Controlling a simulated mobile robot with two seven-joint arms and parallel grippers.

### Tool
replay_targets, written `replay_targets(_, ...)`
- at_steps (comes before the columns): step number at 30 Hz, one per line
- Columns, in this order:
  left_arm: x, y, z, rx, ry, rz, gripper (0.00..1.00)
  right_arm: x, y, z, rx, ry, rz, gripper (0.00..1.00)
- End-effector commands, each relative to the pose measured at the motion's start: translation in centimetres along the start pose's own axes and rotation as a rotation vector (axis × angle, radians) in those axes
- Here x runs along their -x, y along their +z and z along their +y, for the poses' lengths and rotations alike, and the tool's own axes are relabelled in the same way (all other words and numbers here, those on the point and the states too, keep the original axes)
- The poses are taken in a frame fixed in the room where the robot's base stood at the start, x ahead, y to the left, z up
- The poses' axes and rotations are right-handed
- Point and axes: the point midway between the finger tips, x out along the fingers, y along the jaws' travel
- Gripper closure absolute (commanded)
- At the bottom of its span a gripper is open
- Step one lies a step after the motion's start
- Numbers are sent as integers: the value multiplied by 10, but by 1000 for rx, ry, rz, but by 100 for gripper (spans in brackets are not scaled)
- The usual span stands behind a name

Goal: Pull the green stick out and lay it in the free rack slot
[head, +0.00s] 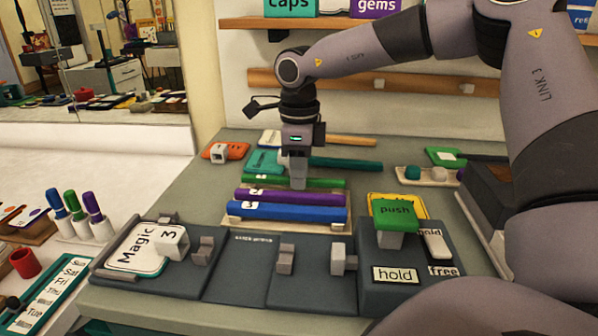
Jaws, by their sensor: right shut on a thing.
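A green stick (325,183) lies roughly level behind a purple stick (320,198) and a blue stick (310,213). These lie side by side at a pale rack (236,222) in the middle of the table. My right gripper (298,183) points straight down and is shut on the green stick near its middle; the fingers hide part of it. I cannot tell whether the stick is lifted clear of the rack. A free slot is not clearly visible from here. My left gripper is not in view.
Behind the rack lie a teal-green stick (345,163) and an orange block (225,152). In front stands a dark panel (240,265) with grey knobs. To the right is a dark box with a green "push" button (395,212) and a "free" label (442,270).

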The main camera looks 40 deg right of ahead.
Motion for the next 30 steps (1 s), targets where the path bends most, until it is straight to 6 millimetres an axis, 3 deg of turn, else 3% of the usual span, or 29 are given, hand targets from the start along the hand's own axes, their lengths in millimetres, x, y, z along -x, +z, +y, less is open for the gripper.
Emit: replay_targets(30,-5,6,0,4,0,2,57,-7,0,0,0,-1,0,100)
